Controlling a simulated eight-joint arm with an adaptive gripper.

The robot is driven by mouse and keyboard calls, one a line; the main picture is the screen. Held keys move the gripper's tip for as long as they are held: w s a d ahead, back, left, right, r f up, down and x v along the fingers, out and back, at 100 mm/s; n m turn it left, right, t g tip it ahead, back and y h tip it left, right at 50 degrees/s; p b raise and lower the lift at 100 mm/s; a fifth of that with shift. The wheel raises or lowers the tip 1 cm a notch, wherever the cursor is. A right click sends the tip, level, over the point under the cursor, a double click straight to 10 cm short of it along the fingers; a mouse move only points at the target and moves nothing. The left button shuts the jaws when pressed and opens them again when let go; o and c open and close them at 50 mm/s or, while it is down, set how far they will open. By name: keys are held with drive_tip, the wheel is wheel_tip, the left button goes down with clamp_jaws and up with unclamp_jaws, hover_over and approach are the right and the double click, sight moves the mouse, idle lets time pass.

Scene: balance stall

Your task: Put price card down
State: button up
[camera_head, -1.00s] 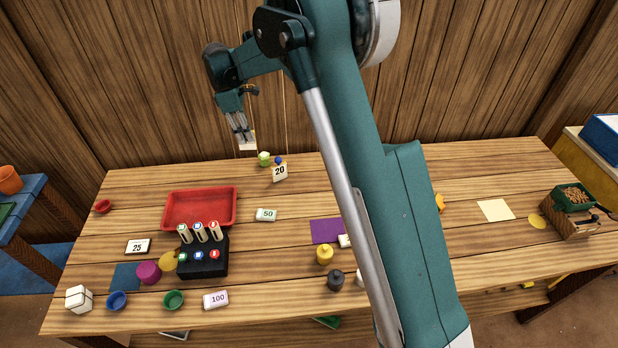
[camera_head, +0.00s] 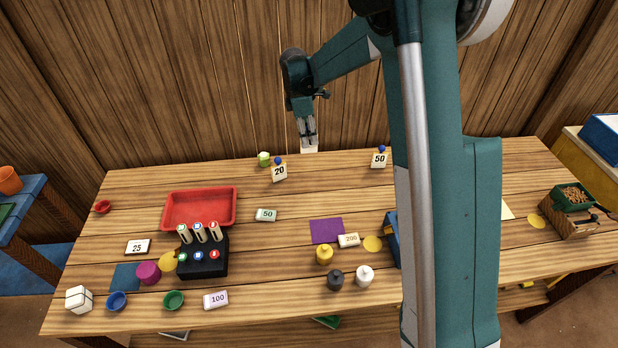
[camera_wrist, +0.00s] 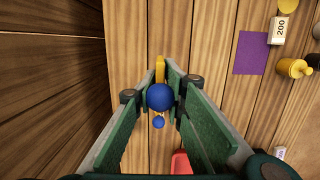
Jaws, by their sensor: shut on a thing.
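My gripper (camera_head: 308,140) is above the back edge of the table and points down. It is shut on a price card (camera_head: 309,150), whose pale face shows below the fingertips; its print cannot be read. In the wrist view the card's blue knob (camera_wrist: 159,97) and yellow edge (camera_wrist: 160,68) show between the fingers of my gripper (camera_wrist: 161,88). Two other price cards stand upright at the back of the table: a "20" card (camera_head: 279,172) to the lower left and a "50" card (camera_head: 379,160) to the right, each with a blue knob.
The wooden table (camera_head: 300,200) is bare between the two standing cards. A light green item (camera_head: 263,159) is beside the "20" card. A red tray (camera_head: 165,210), a purple mat (camera_head: 326,231) and a black holder (camera_head: 203,262) lie nearer the front. The plank wall is behind.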

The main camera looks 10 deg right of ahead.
sight(308, 152)
drive_tip(key=shift+f, duration=1.7)
drive_tip(key=shift+f, duration=3.15)
drive_tip(key=shift+f, duration=0.1)
drive_tip(key=shift+f+b, duration=0.35)
drive_tip(key=shift+f, duration=1.4)
drive_tip(key=shift+f, duration=0.15)
drive_tip(key=o, duration=0.9)
